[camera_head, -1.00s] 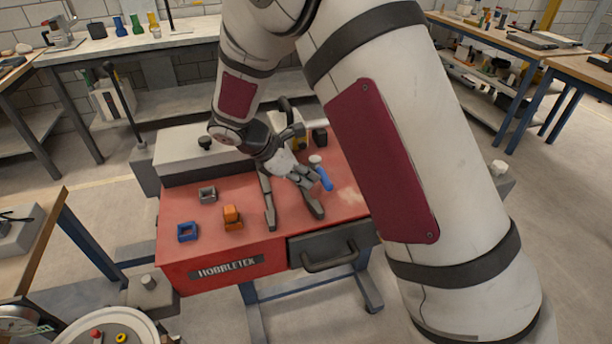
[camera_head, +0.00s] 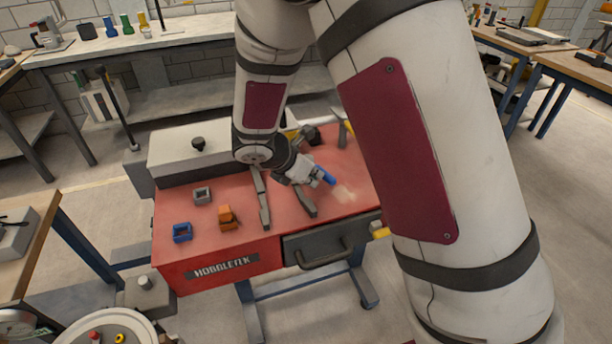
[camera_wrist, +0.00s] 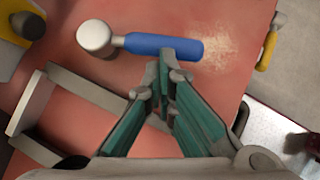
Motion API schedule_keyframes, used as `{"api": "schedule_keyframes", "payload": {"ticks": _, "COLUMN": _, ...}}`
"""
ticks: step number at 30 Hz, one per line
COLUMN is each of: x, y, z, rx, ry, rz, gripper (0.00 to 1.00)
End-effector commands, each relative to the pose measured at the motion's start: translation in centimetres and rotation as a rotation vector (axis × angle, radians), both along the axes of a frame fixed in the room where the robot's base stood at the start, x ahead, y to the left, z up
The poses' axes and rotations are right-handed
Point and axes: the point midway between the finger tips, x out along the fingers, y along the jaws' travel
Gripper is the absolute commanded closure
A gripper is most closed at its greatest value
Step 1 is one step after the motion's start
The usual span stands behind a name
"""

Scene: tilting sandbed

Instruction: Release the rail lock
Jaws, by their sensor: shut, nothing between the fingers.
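A blue handle (camera_wrist: 185,48) on a short shaft with a round pale head (camera_wrist: 95,37) lies above the red bed in the wrist view. I cannot tell whether this is the rail lock. The blue handle also shows in the head view (camera_head: 328,178). My gripper (camera_wrist: 166,62) has its green-grey fingers closed together and empty. Their tips overlap the handle's near edge in the wrist view; whether they touch it is unclear. In the head view my gripper (camera_head: 314,176) is just left of the handle. The pale head is hidden there.
The red bed (camera_head: 185,245) carries grey rails (camera_head: 262,200), an orange block (camera_head: 227,216), a blue square piece (camera_head: 182,233) and a grey one (camera_head: 202,195). A drawer (camera_head: 320,248) is at the front. A yellow handle (camera_wrist: 268,48) sits at the bed's edge.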

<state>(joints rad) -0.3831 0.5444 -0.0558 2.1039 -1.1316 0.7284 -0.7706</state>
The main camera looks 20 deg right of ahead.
Motion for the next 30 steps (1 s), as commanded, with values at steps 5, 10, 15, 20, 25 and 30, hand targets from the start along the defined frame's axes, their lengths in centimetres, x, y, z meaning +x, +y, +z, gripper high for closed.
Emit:
{"api": "schedule_keyframes", "payload": {"ticks": 5, "x": -0.1, "y": -1.6, "z": -0.2, "rx": 0.0, "ry": 0.0, "rz": 0.166, "gripper": 1.0}}
{"api": "schedule_keyframes", "payload": {"ticks": 10, "x": 0.1, "y": -2.7, "z": -0.2, "rx": 0.0, "ry": -0.001, "rz": 0.237, "gripper": 1.0}}
{"api": "schedule_keyframes", "payload": {"ticks": 15, "x": 0.3, "y": -3.7, "z": -0.1, "rx": -0.001, "ry": -0.001, "rz": 0.234, "gripper": 1.0}}
{"api": "schedule_keyframes", "payload": {"ticks": 20, "x": 0.6, "y": -4.4, "z": -0.1, "rx": -0.001, "ry": 0.0, "rz": 0.235, "gripper": 1.0}}
{"api": "schedule_keyframes", "payload": {"ticks": 25, "x": 0.8, "y": -4.7, "z": -0.1, "rx": 0.0, "ry": 0.001, "rz": 0.236, "gripper": 1.0}}
{"api": "schedule_keyframes", "payload": {"ticks": 30, "x": 0.9, "y": -4.9, "z": -0.1, "rx": 0.0, "ry": 0.0, "rz": 0.235, "gripper": 1.0}}
